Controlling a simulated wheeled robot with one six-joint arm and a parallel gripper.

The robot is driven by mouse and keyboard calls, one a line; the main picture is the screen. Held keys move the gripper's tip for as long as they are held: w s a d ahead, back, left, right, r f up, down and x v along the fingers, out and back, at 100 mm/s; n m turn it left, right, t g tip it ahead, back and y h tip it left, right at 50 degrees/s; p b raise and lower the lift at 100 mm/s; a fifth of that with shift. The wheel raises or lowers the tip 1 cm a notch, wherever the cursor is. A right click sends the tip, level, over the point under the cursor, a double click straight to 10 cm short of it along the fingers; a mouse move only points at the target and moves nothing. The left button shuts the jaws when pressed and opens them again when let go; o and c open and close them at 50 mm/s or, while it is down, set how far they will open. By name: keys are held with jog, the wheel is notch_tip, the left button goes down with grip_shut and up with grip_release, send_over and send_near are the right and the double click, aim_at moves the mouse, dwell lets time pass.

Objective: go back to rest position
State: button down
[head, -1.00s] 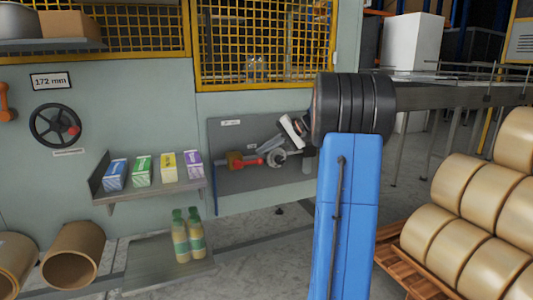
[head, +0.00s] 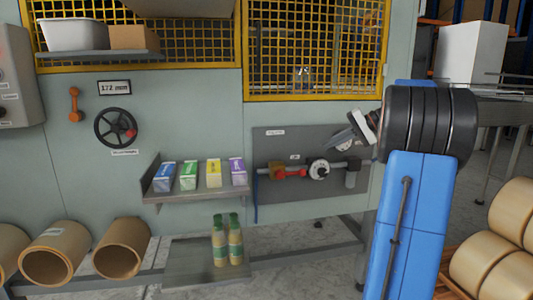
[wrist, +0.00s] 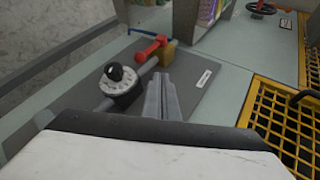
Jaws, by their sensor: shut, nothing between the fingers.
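My gripper (head: 340,135) shows in the head view at the end of my blue arm, in front of the right part of the dark panel (head: 268,200). In the wrist view my gripper (wrist: 163,82) has its grey fingers together with nothing between them. The panel carries a shaft with a red lever (head: 290,174), a tan block and a round grey dial (head: 319,169). In the wrist view the dial (wrist: 118,85) is left of the fingers and the red lever (wrist: 152,48) beyond them. The fingers appear apart from both.
A shelf (head: 185,196) with several small cartons and a lower tray (head: 185,268) with two bottles stand left of the panel. A handwheel (head: 115,127) is on the wall. Yellow mesh guards (head: 315,92) are above. Tan rolls (head: 490,260) are stacked at right.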

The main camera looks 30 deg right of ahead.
jog(key=shift+a, duration=0.1)
jog(key=s+a+f+n+g+h, duration=0.1)
jog(key=s+a+f, duration=0.2)
jog(key=a, duration=0.6)
jog(key=s+a+f+n+g+h, duration=0.15)
jog(key=s+a, duration=0.25)
jog(key=a, duration=0.4)
jog(key=s+a+f+g+h, duration=0.1)
jog(key=s+a+f+g, duration=0.15)
jog(key=a, duration=0.65)
jog(key=s+a+f+n+h, duration=0.1)
jog(key=s+a+f+n, duration=0.1)
jog(key=s+f, duration=0.3)
jog(key=s+a+f+n+t+h, duration=0.1)
jog(key=s+a+f, duration=0.3)
jog(key=s, duration=0.5)
jog(key=s+a+f+n+h, duration=0.2)
jog(key=s+a+f, duration=0.1)
jog(key=s+f, duration=0.4)
jog(key=shift+s+a+n+t, duration=0.25)
jog(key=shift+s+n+t, duration=0.05)
jog(key=shift+s+n, duration=0.05)
